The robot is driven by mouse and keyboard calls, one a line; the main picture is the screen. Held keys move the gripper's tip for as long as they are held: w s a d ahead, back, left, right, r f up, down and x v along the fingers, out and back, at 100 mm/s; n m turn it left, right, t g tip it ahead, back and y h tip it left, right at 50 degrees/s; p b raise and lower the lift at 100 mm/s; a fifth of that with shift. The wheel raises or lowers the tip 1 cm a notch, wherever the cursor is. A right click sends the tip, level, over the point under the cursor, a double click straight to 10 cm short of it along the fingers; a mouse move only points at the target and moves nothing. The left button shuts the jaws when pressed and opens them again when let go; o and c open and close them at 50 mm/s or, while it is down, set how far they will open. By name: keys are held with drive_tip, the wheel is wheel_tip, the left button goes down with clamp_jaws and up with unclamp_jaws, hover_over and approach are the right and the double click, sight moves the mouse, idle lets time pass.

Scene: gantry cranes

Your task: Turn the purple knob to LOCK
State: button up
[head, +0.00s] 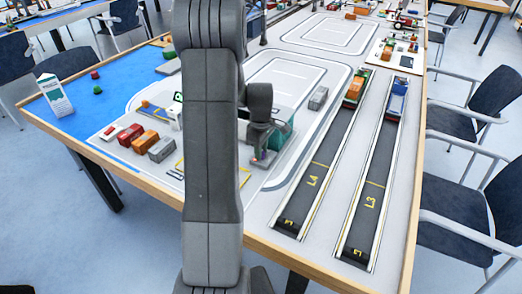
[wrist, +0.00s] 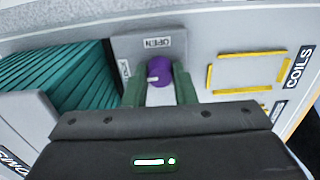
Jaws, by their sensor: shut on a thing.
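The purple knob (wrist: 157,73) sits on a small grey panel (wrist: 124,47) in the wrist view. The panel bears an upside-down OPEN label (wrist: 158,42) beyond the knob and a sideways label (wrist: 124,68) at left, mostly unreadable. A short white mark shows on the knob, pointing left. My gripper (wrist: 160,85) is shut on the knob, with one green finger on each side. In the head view my gripper (head: 261,157) is low over the table beside a teal block, and the knob is mostly hidden by it.
Teal ribbed container (wrist: 70,78) stands close left of the panel in the wrist view; a yellow-outlined COILS area (wrist: 247,71) is at right. In the head view, small red, orange and grey loads (head: 146,141) lie left, and lanes L4 (head: 313,181) and L3 (head: 370,200) run right.

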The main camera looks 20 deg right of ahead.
idle(0.3)
drive_tip(key=o, duration=1)
drive_tip(key=shift+r, duration=0.1)
wheel_tip(320, 180, up, 14)
drive_tip(key=shift+f, duration=0.3)
wheel_tip(320, 180, down, 14)
drive_tip(key=shift+r, duration=0.15)
drive_tip(key=shift+r, duration=0.15)
idle(0.4)
